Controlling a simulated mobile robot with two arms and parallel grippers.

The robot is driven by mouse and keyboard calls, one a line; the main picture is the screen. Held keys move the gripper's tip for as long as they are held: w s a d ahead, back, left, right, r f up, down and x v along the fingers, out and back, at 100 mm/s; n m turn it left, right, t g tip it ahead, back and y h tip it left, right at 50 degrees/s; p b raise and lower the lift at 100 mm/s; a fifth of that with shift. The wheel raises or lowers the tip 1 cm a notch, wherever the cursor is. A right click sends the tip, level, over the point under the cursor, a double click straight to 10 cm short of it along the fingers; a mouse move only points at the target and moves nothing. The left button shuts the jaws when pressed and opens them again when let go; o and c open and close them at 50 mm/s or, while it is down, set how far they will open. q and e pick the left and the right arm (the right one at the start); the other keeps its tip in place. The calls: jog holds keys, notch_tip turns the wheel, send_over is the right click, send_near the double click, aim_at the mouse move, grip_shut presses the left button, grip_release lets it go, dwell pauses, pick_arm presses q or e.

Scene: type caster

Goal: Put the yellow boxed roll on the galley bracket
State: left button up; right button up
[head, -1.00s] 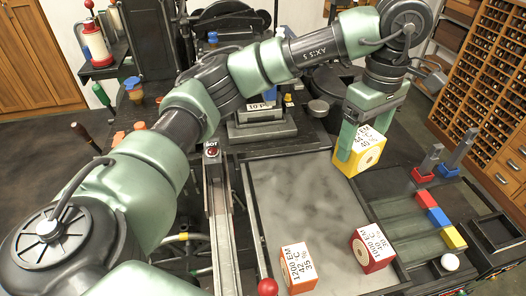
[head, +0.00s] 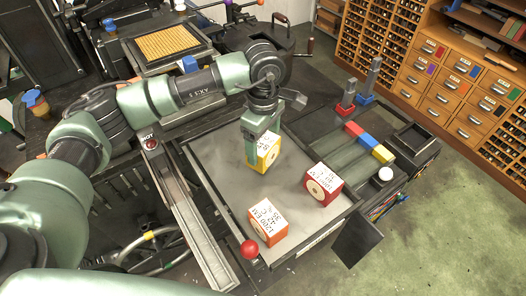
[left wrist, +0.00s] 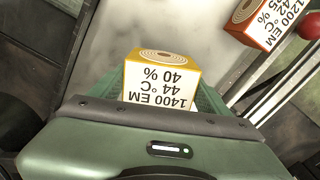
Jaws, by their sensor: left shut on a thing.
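The yellow boxed roll (head: 266,158), with a white label face, is held in my left gripper (head: 259,152) over the back part of the grey tray (head: 220,171). In the left wrist view the yellow boxed roll (left wrist: 163,72) sits between the green fingers (left wrist: 162,96), its label reading 1400 EM, 44 °C, 40 %. I cannot tell whether its underside touches the tray. An orange boxed roll (head: 267,222) and a red boxed roll (head: 323,186) stand on the tray's front and right parts. I cannot tell which part is the galley bracket. My right gripper is not in view.
A metal rail (head: 185,205) marked HOT runs along the tray's left side, with a red ball (head: 249,249) near its front end. Red, blue and yellow blocks (head: 369,142) and a white ball (head: 386,174) lie to the right. Bare tray surface shows left of the held roll.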

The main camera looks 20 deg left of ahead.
pick_arm(q)
jog(key=shift+f, duration=0.55)
notch_tip(320, 180, down, 3)
jog(key=shift+f+p, duration=0.2)
jog(key=shift+p, duration=0.35)
jog(key=shift+f, duration=0.25)
jog(key=shift+f+b, duration=0.2)
jog(key=shift+b, duration=0.15)
jog(key=o, duration=1.6)
jog(key=shift+r, duration=0.1)
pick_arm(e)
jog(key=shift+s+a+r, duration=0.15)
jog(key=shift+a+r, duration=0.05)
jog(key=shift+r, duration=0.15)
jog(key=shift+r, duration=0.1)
